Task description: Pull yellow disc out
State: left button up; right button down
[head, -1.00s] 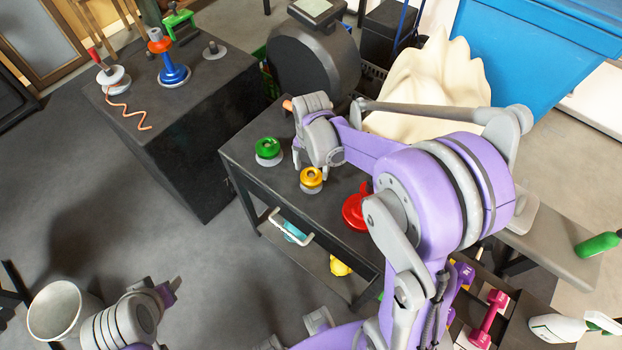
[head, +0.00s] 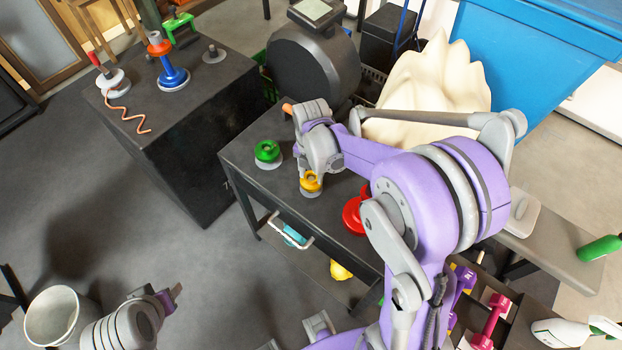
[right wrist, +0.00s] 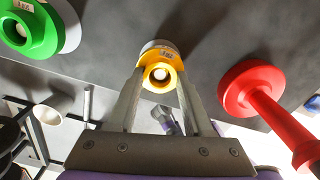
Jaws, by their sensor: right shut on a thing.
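The yellow disc (head: 311,185) sits on a pale round base on the dark table, between the green disc and the red one. It also shows in the right wrist view (right wrist: 161,70), with a light peg end in its centre hole. My right gripper (head: 311,178) is shut on it, with one finger on each side of its raised collar (right wrist: 160,82). The disc is still low at its base. My left gripper (head: 172,293) is low at the left, away from the tables, and its fingers are too small to read.
The green disc (head: 267,153) stands left of the yellow one, and the red disc (head: 353,217) stands right of it. In the right wrist view a red handle (right wrist: 275,120) sticks up near my gripper. A dark block (head: 185,120) carries blue and orange pieces.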

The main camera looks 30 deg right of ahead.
pick_arm(q)
jog(key=shift+w+r+p, duration=0.15)
jog(key=shift+r+p, duration=0.15)
jog(key=shift+r, duration=0.1)
pick_arm(e)
jog(key=shift+r, duration=0.7)
dwell(0.3)
pick_arm(q)
jog(key=shift+w+r+p, duration=0.2)
jog(key=shift+r+p, duration=0.15)
jog(key=shift+r, duration=0.15)
jog(key=shift+w+r+p, duration=0.2)
jog(key=shift+r+p, duration=0.15)
jog(key=shift+r, duration=0.15)
pick_arm(e)
jog(key=shift+r, duration=1.65)
